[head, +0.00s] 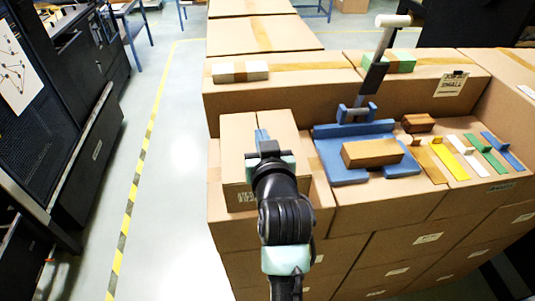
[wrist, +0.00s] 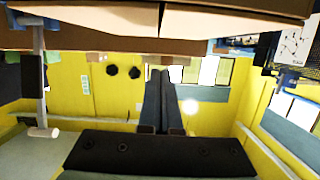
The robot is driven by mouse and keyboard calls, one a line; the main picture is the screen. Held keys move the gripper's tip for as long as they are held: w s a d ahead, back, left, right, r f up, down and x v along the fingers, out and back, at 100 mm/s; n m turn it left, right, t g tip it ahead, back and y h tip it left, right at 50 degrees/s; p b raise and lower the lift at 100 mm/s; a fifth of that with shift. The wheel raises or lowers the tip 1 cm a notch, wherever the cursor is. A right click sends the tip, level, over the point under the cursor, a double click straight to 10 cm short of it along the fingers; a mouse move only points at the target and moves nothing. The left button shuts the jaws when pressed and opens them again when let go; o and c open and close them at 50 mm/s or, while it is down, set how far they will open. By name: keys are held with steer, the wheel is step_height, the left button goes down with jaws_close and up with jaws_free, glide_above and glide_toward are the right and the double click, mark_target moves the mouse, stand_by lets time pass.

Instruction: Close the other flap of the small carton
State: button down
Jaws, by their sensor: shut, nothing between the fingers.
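The small carton (head: 238,196) is brown and stands at the front left of the stacked boxes in the head view. Its top shows a left flap (head: 238,133) and a right flap (head: 284,128), with a narrow gap between them. In the wrist view the flaps appear at the top edge, as a left panel (wrist: 85,15) and a right panel (wrist: 232,18). My wrist hides part of the carton, and contact with a flap is unclear.
A blue tray (head: 345,177) with a brown block (head: 372,152) stands to the right. Several coloured strips, including a yellow one (head: 450,160), lie farther right. Free floor (head: 175,160) lies to the left.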

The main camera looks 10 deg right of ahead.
steer(key=b+v, duration=0.2)
steer(key=v, duration=0.5)
step_height(320, 180, up, 15)
steer(key=s+a+t+b, duration=0.1)
steer(key=a+t+b, duration=0.2)
steer(key=t, duration=0.2)
steer(key=s+a+r+t+b, duration=0.1)
steer(key=s+r+t, duration=0.2)
steer(key=r, duration=0.6)
steer(key=s+a+r+t+b, duration=0.1)
steer(key=s+r+t, duration=0.3)
steer(key=s+r, duration=0.4)
steer(key=shift+s+a+r, duration=0.2)
steer(key=shift+r, duration=0.2)
